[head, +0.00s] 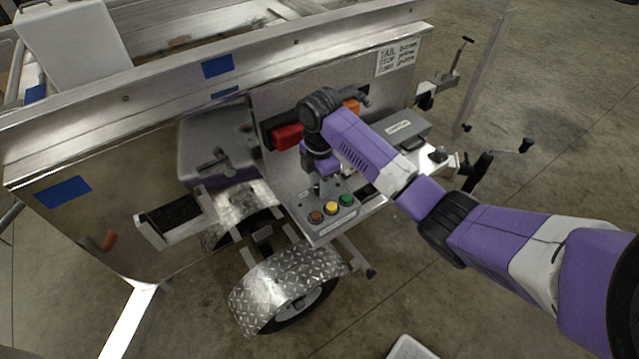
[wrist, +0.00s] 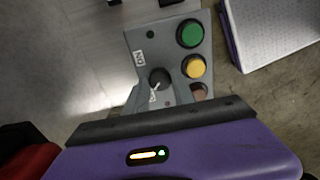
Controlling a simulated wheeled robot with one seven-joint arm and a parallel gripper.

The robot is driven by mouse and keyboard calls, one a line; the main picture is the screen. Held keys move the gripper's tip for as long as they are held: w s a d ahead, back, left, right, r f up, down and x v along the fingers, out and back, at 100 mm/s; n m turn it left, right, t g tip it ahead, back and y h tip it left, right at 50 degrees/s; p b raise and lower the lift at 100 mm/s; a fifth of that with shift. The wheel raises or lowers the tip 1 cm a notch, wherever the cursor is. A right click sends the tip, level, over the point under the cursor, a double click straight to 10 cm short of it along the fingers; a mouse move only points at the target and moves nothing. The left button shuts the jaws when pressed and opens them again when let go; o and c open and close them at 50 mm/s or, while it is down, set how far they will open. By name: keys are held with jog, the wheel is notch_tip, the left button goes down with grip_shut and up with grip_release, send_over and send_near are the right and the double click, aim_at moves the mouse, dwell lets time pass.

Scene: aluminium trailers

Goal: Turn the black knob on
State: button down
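The black knob (wrist: 160,78) is on a grey control panel (wrist: 150,38) in the wrist view. Its pale pointer mark points down and slightly left, towards a partly hidden label (wrist: 153,98). Another label (wrist: 138,58) at its upper left seems to read "ON". In the head view the panel (head: 322,226) stands on the trailer's side shelf, and my gripper (head: 317,186) points down just behind its buttons. I cannot make out the knob there. In the wrist view my gripper's purple body fills the bottom. Its fingertips are not clear, so I cannot tell its opening or any contact.
Brown (head: 316,217), yellow (head: 331,208) and green (head: 346,200) buttons line the panel beside the knob. A red lamp (head: 287,137) is behind my wrist. A grey box (head: 402,128) is to the right. A diamond-plate fender (head: 275,280) is below.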

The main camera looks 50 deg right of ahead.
jog(key=shift+r+m+p, duration=0.1)
jog(key=shift+m+p, duration=0.2)
jog(key=shift+p, duration=0.05)
jog(key=m+p, duration=0.2)
jog(key=shift+r+p, duration=0.15)
jog(key=shift+p, duration=0.25)
jog(key=m+p, duration=0.4)
jog(key=m, duration=0.1)
jog(key=shift+a+m, duration=0.1)
jog(key=shift+m, duration=0.3)
jog(key=m+p, duration=0.3)
jog(key=m, duration=0.1)
jog(key=shift+m, duration=0.3)
jog(key=m+p, duration=0.1)
jog(key=m, duration=0.3)
jog(key=shift+f+m+p, duration=0.2)
jog(key=shift+m+p, duration=0.2)
jog(key=c, duration=1.1)
grip_release()
jog(key=shift+o, duration=0.2)
